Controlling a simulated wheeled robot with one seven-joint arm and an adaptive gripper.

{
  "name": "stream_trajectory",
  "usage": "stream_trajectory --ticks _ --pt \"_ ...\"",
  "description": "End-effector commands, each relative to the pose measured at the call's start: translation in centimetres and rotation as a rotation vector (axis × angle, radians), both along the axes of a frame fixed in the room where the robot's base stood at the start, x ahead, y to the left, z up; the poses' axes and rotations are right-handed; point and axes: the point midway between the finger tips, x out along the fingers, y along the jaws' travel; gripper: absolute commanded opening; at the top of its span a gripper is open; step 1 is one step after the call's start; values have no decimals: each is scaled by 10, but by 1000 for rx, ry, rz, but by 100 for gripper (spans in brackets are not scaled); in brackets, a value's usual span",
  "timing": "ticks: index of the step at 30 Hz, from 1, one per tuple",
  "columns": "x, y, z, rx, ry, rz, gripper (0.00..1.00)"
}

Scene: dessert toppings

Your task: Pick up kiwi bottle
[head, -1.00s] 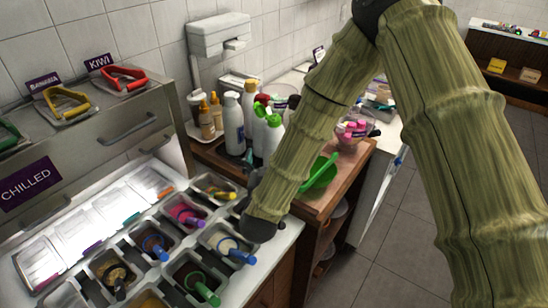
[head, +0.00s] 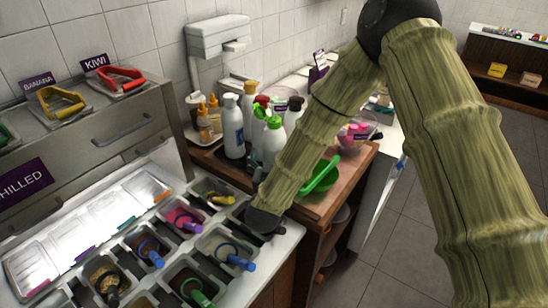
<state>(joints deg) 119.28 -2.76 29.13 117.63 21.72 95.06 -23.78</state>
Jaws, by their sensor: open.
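White squeeze bottles stand in a group on the wooden counter in the head view. Two of them have green caps, and the nearer green-capped bottle (head: 273,140) stands just left of my forearm. I cannot read any label, so I cannot tell which bottle is kiwi. My gripper (head: 262,215) is at the dark lower end of my arm, in front of the bottles and near the right edge of the topping bins. Its fingers are hardly made out, and it holds nothing that I can see. My forearm hides part of the counter behind it.
Topping bins (head: 183,268) with coloured scoops fill the lower left. A KIWI sign (head: 95,62) stands by red tongs (head: 121,78) on the chilled cabinet. A white bottle (head: 233,128) and small amber bottles stand left of the green caps.

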Motion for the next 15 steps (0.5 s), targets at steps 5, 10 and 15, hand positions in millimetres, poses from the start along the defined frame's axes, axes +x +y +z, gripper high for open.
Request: stream_trajectory --ticks 5,10,15 --pt "16 -1 2 1 0 -2 93" --pt "37 -2 0 2 0 -2 93" --pt "50 -3 -2 0 0 0 93"
